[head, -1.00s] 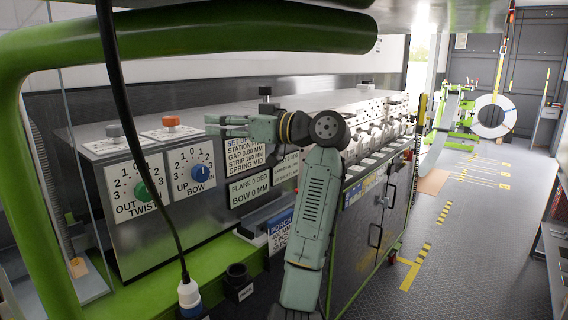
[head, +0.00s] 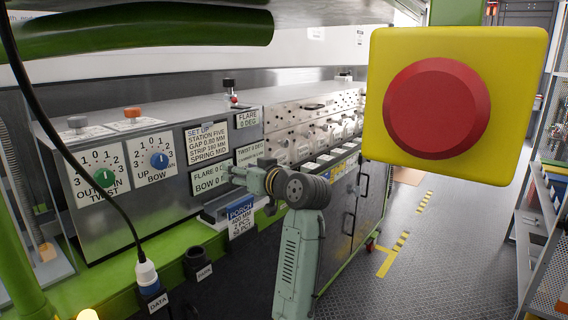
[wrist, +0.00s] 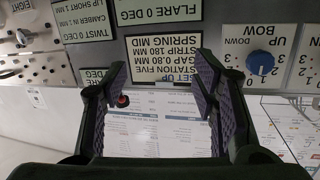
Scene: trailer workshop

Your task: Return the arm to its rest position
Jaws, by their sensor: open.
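My grey-green arm (head: 297,255) rises from the bottom of the head view and bends at the elbow toward the machine on the left. My gripper (head: 226,172) is in front of the machine's labelled face, beside the FLARE and BOW label. In the wrist view my gripper (wrist: 160,82) has its two padded fingers spread apart with nothing held between them. The set-up label (wrist: 163,58) shows beyond the gap, and the blue bow knob (wrist: 260,63) is to its right. I cannot tell how far the fingertips are from the panel.
A large red button on a yellow box (head: 530,95) fills the upper right foreground. A black cable (head: 75,160) hangs at the left. The green frame (head: 120,30) crosses the top. Open floor (head: 440,260) lies right of the machine, with a shelf rack (head: 545,220) beyond.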

